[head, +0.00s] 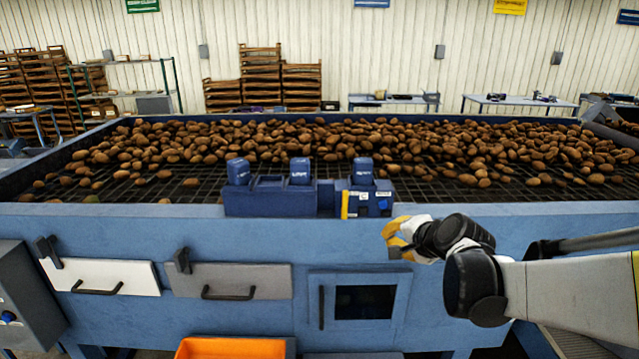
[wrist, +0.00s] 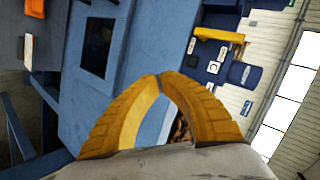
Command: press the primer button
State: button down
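In the head view a small blue box with a yellow left edge (head: 367,204) sits on the grader's front rail. Small pale and blue marks show on its front; I cannot tell which of them, if any, is the primer button. The wrist view shows this box turned sideways (wrist: 204,62), with pale spots on its face. A blue round knob (head: 8,316) also shows on the dark cabinet at the far left. My gripper (head: 390,239) is right of and below the box, apart from it. In the wrist view its yellow fingertips (wrist: 160,77) meet with nothing between them.
Blue capped containers (head: 300,171) stand in a holder on the rail, left of the box. Potatoes (head: 330,140) cover the grate behind. Below are drawers (head: 228,281), a dark-windowed door (head: 364,302) and an orange crate (head: 230,348). The front panel near my gripper is clear.

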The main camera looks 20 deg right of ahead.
jog(key=shift+w+d+r, duration=0.1)
jog(key=shift+d+r, duration=0.05)
jog(key=shift+d, duration=0.05)
jog(key=shift+w, duration=0.15)
jog(key=b, duration=0.1)
send_near(378, 213)
jog(key=shift+s+a+f+x, duration=0.1)
jog(key=shift+f+x, duration=0.05)
jog(key=shift+x, duration=0.65)
jog(key=shift+s+a+f+x, duration=0.1)
jog(key=shift+f+x, duration=0.05)
jog(key=shift+x, duration=0.7)
jog(key=shift+s+a+f+x, duration=0.1)
jog(key=shift+x, duration=0.7)
jog(key=shift+w, duration=0.1)
jog(key=shift+w+d+b, duration=0.1)
jog(key=shift+w+b, duration=0.2)
jog(key=shift+w+d, duration=0.15)
jog(key=shift+w, duration=0.3)
jog(key=shift+s, duration=0.1)
dwell(0.4)
jog(key=shift+s+a, duration=0.25)
jog(key=shift+s, duration=0.55)
